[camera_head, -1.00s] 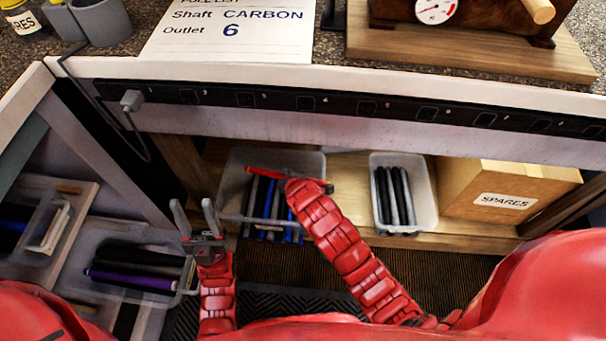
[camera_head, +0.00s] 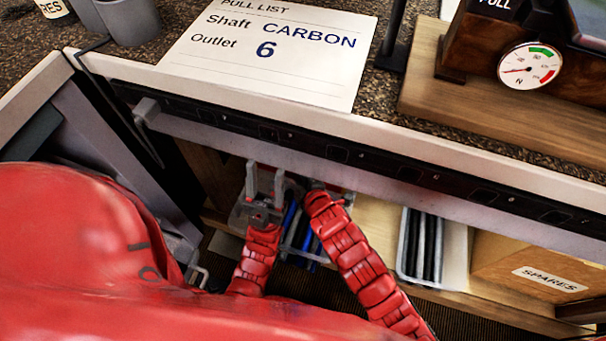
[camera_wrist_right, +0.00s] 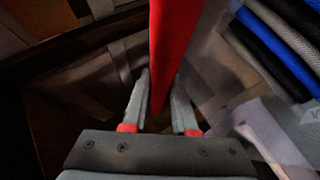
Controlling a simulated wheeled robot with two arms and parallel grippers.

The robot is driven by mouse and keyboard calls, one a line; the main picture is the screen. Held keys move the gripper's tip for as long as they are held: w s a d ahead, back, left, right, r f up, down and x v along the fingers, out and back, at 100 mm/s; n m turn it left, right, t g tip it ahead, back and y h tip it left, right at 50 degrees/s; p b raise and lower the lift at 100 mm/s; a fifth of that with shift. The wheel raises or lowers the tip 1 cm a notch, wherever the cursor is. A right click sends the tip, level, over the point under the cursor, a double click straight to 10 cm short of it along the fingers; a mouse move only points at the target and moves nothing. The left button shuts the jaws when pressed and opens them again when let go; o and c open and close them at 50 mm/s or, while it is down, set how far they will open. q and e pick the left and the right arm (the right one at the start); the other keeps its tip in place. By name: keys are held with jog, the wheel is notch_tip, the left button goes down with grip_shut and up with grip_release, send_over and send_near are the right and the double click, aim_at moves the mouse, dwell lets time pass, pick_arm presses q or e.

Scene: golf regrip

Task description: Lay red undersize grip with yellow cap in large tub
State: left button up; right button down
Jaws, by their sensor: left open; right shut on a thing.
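A red grip (camera_wrist_right: 174,45) stands out in the right wrist view, between the fingers of my right gripper (camera_wrist_right: 161,85), which is shut on it. Its yellow cap is not visible. In the head view the right gripper is mostly hidden under the counter edge, above the left shelf tub (camera_head: 290,262). This wider tub holds blue and black grips (camera_head: 309,250); they also show at the right of the wrist view (camera_wrist_right: 285,45). My left gripper (camera_head: 265,180) is open and empty, pointing up in front of the counter edge, left of the right gripper.
A narrower tub (camera_head: 401,262) with black grips stands farther right on the shelf, beside a SPARES cardboard box (camera_head: 520,268). The counter's front rail (camera_head: 400,175) overhangs the shelf. A pull list (camera_head: 270,50) and a gauge (camera_head: 529,69) are on the counter.

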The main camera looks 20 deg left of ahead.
notch_tip(320, 180, down, 4)
jog(key=shift+r+b, duration=0.1)
jog(key=shift+b, duration=0.8)
